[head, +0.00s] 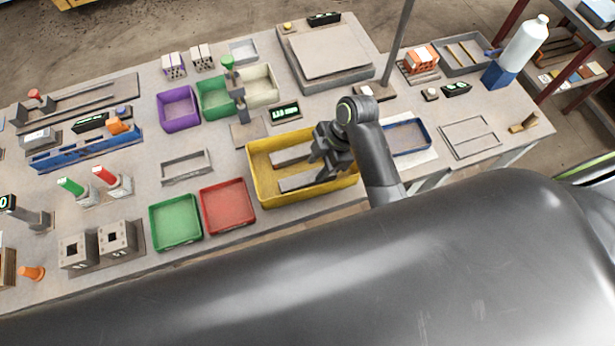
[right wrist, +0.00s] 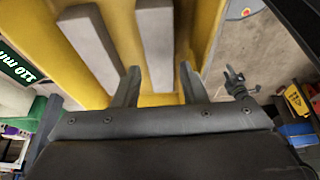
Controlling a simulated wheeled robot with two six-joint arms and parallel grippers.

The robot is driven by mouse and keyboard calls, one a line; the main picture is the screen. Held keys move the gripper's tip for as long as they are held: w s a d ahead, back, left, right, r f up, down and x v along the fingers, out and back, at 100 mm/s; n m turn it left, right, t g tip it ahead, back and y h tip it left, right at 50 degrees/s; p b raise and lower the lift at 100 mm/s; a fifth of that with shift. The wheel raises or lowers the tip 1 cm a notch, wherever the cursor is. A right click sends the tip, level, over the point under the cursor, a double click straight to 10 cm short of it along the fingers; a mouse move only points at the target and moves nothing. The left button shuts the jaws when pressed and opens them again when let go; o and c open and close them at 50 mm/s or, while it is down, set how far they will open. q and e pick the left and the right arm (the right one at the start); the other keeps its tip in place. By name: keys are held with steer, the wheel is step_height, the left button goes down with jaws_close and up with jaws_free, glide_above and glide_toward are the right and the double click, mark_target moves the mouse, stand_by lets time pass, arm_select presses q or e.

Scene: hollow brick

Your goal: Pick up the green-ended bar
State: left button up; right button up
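The yellow tray (head: 290,199) holds two plain grey bars (head: 296,182), which also show in the right wrist view (right wrist: 155,45). A green-tipped piece (head: 70,186) stands tilted in a small block at the left of the table, beside a red-tipped one (head: 103,176). My right gripper (head: 322,172) is over the yellow tray, pointing down. In the wrist view its fingers (right wrist: 158,72) are apart, with one grey bar lined up between them; contact is not visible.
Green (head: 176,243) and red (head: 228,228) trays stand left of the yellow tray. A post (head: 238,98) with a green knob and a small display (head: 285,112) stand behind it. A blue-rimmed tray (head: 427,138) lies to the right. My dark body fills the foreground.

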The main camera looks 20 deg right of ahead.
mark_target(309, 177)
steer(key=x, duration=0.2)
steer(key=p+x, duration=0.1)
steer(key=x, duration=0.1)
steer(key=shift+a+r, duration=0.15)
steer(key=shift+a, duration=0.1)
steer(key=shift+a+f, duration=0.15)
steer(key=shift+f, duration=0.3)
steer(key=c, duration=0.8)
